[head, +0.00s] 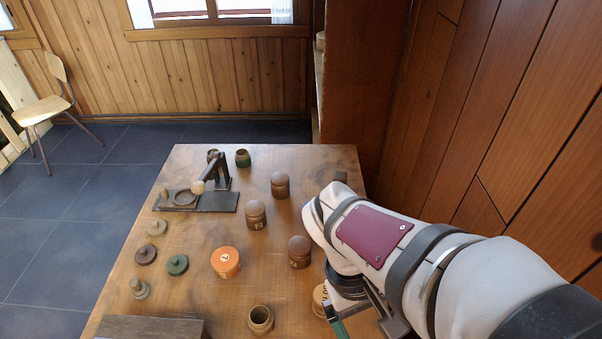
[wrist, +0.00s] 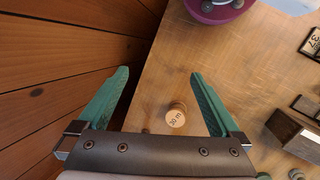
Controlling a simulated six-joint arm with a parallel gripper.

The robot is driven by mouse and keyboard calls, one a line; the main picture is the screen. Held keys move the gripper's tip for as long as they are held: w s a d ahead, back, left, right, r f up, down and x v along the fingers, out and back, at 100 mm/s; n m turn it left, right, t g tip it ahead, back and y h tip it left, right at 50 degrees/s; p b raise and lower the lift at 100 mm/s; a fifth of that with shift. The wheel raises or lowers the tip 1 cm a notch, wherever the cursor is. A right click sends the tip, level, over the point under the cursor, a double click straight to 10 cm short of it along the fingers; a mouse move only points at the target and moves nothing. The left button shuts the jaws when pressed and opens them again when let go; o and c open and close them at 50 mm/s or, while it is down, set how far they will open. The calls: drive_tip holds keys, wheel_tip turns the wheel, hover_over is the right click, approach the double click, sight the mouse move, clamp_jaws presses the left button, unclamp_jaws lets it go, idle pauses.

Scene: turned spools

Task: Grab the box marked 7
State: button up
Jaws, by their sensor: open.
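An orange round box (head: 226,262) stands left of centre on the table in the head view; the mark on its pale lid disc is too small to read surely. Brown lidded round boxes (head: 256,215), (head: 299,252) and (head: 280,185) stand nearby, with marks I cannot read. A pale round box (head: 320,297) is partly hidden beside my gripper. In the wrist view a small wooden round piece (wrist: 176,116), its top marked like "30 m", shows between and beyond the fingers. My gripper (wrist: 160,74) is open and empty, with green fingers; in the head view it is mostly hidden by my arm.
Several lids, such as the green one (head: 177,265), lie along the left. An open wooden pot (head: 260,318) and a wooden block (head: 150,327) are at the front. A wood-panelled wall (wrist: 60,80) rises close by.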

drive_tip(key=w+a+f+n+t+h, duration=0.1)
drive_tip(key=w+f+n+h, duration=0.2)
drive_tip(key=w+n, duration=0.35)
drive_tip(key=n+t+h, duration=0.2)
drive_tip(key=n+t, duration=0.7)
drive_tip(key=n, duration=0.8)
approach(299, 263)
drive_tip(key=w, duration=0.1)
drive_tip(key=w+d, duration=0.1)
drive_tip(key=w, duration=0.1)
drive_tip(key=shift+w+f, duration=0.15)
drive_tip(key=shift+f, duration=0.1)
drive_tip(key=x, duration=0.7)
drive_tip(key=r+x, duration=0.1)
drive_tip(key=x, duration=0.3)
drive_tip(key=shift+w+d+f, duration=0.2)
drive_tip(key=shift+w+d, duration=0.05)
drive_tip(key=shift+w, duration=0.2)
drive_tip(key=c, duration=1.4)
